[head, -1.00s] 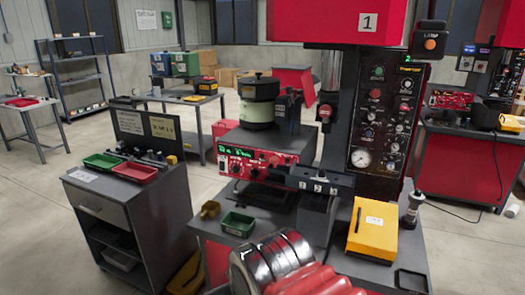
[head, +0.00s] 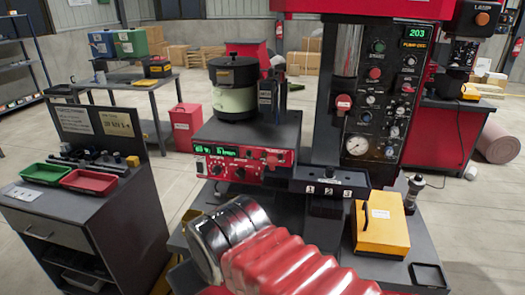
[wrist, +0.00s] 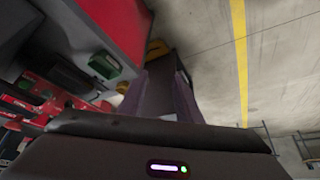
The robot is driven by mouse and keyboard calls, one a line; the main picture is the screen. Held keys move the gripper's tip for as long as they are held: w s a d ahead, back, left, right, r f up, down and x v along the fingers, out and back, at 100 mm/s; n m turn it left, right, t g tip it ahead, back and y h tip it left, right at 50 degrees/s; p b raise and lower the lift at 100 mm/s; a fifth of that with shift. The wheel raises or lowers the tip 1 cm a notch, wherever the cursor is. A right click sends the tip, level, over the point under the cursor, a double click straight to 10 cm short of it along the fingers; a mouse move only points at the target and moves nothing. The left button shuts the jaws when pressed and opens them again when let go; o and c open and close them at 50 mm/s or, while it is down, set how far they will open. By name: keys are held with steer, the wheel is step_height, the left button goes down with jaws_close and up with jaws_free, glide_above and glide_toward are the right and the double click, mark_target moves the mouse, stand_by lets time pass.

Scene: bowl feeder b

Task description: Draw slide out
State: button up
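The dark block marked 1, 2, 3 (head: 326,189), which looks like the slide, sits across the front of the machine in the head view, just right of the red control box (head: 243,163). I cannot tell how far out it stands. My arm's chrome joint and red sleeve cover the bench below it. My gripper is hidden in the head view. In the wrist view my gripper (wrist: 163,82) shows two dark fingers apart, with nothing held between them. The slide cannot be made out there.
A bowl feeder (head: 235,92) stands behind the control box. A yellow case (head: 383,226) and a small black tray (head: 428,275) lie right of the slide. A side cabinet (head: 60,215) holds a green tray (head: 45,173) and a red tray (head: 90,180). Open floor lies beyond.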

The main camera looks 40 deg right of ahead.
steer(key=shift+w, duration=0.2)
steer(key=shift+o, duration=0.5)
steer(key=shift+o, duration=0.7)
steer(key=shift+w+d+r, duration=0.1)
steer(key=shift+r, duration=0.05)
steer(key=shift+o, duration=0.4)
steer(key=shift+w+d+r, duration=0.2)
steer(key=shift+r, duration=0.05)
steer(key=w+d+r+m, duration=0.1)
steer(key=w+d+r, duration=0.3)
steer(key=d, duration=0.3)
steer(key=w+d+r, duration=0.5)
steer(key=d, duration=0.1)
steer(key=w+d+r, duration=0.1)
steer(key=d+r, duration=0.1)
steer(key=d, duration=0.7)
steer(key=w+d+r+g, duration=0.1)
steer(key=d+r, duration=0.1)
steer(key=d, duration=0.7)
steer(key=shift+w+d+r+h, duration=0.15)
steer(key=shift+w+d+h, duration=0.15)
steer(key=shift+w, duration=0.1)
